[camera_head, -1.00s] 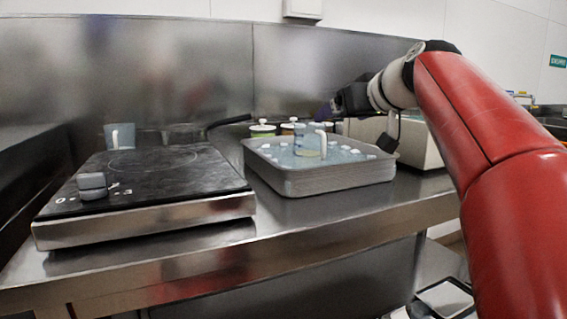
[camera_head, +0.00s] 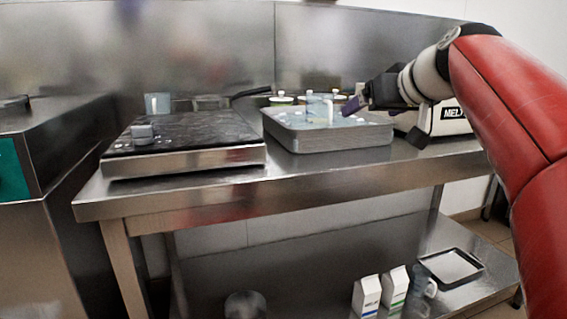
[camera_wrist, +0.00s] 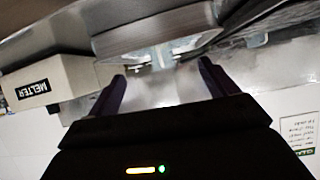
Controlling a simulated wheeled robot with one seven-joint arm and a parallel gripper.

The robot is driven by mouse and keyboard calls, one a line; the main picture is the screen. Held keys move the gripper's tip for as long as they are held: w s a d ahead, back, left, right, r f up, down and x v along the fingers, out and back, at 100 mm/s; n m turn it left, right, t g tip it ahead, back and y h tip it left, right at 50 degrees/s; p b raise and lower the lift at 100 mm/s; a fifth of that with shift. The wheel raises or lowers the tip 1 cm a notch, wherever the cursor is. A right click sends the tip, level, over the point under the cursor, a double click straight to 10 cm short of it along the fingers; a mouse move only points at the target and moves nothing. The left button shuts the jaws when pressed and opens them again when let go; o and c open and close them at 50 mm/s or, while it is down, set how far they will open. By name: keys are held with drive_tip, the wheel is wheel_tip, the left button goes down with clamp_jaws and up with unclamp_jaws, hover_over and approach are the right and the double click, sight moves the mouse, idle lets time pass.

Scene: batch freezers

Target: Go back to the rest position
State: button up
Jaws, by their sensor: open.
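My gripper (camera_head: 357,106) is above the right side of a metal tray (camera_head: 325,143) on the steel table. Its dark fingers are apart in the wrist view (camera_wrist: 160,84), with nothing held between them. My red arm reaches in from the right. A clear measuring jug (camera_head: 318,108) with a white handle stands in the tray among white pieces, to the left of my gripper. The tray's side also shows in the wrist view (camera_wrist: 155,37), beyond the fingers.
A black-topped hot plate (camera_head: 185,133) stands left of the tray. A melter box (camera_head: 450,118) is at the right, behind my gripper. The lower shelf holds two cartons (camera_head: 367,297) and a dark-rimmed tray (camera_head: 452,266). The table's front strip (camera_head: 250,190) is clear.

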drive_tip(key=s+a+f+m+g+h, duration=0.1)
drive_tip(key=s+f+g, duration=0.2)
drive_tip(key=s+f, duration=1)
drive_tip(key=s+f+m+g+h+p, duration=0.1)
drive_tip(key=s+f+m+g+h, duration=0.1)
drive_tip(key=s+f, duration=1.1)
wheel_tip(320, 180, down, 6)
drive_tip(key=shift+s+a+f+g+h, duration=0.2)
drive_tip(key=shift+s+a+g+h, duration=0.15)
drive_tip(key=shift+g, duration=0.35)
